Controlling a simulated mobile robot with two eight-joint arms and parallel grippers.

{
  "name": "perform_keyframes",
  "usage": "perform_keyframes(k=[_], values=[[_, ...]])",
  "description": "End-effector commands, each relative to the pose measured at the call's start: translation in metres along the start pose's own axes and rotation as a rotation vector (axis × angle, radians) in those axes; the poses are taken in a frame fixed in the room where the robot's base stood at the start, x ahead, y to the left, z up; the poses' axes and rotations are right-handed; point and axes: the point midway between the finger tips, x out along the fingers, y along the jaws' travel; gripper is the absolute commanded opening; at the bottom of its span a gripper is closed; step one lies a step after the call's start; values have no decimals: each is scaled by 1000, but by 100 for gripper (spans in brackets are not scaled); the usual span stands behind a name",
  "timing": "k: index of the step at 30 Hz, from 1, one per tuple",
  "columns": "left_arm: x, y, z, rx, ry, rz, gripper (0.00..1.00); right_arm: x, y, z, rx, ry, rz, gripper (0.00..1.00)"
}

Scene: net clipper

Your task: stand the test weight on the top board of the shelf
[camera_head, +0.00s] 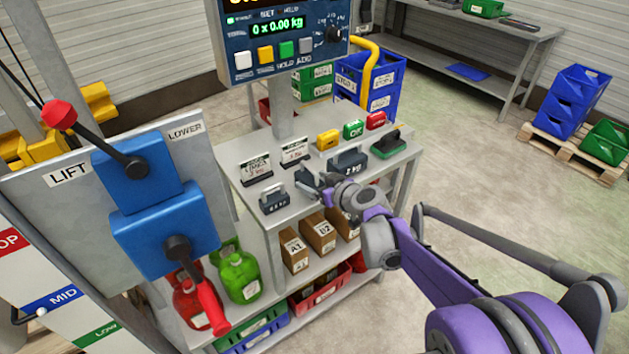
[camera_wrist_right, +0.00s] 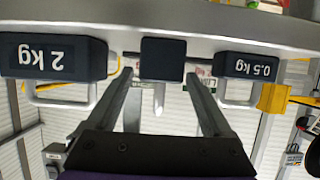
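Three dark test weights with grey handles stand in a row on the shelf's top board (camera_head: 243,150): a 0.5 kg weight (camera_head: 274,204), a middle weight (camera_head: 306,177) and a 2 kg weight (camera_head: 348,160). My right gripper (camera_head: 319,190) is at the middle weight. In the right wrist view, upside down, the middle weight (camera_wrist_right: 163,60) shows between the fingertips (camera_wrist_right: 160,76), with a gap on each side. The 2 kg weight (camera_wrist_right: 52,57) is left and the 0.5 kg weight (camera_wrist_right: 248,66) right. The middle weight's marking is not readable. My left gripper is out of view.
Two label cards (camera_head: 256,169) and yellow, green and red blocks (camera_head: 353,130) stand behind the weights. A dark green item (camera_head: 388,144) is at the right end. Cartons (camera_head: 294,250) and jugs (camera_head: 239,274) fill the lower board. A lever panel (camera_head: 60,205) stands left.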

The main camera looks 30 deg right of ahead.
Motion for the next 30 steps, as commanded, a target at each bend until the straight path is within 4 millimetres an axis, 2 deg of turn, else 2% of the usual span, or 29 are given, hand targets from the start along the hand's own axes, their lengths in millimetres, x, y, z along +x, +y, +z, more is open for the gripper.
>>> perform_keyframes(k=[5,8,21,25,30], values=[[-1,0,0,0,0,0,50,-1,0,-2,0,0,0,85],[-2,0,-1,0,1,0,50,-8,1,-3,1,0,2,85],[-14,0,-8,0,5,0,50,-96,0,-3,1,0,3,85],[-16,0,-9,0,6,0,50,-113,1,-3,0,0,2,85],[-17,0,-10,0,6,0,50,-121,0,-2,0,0,1,85]])
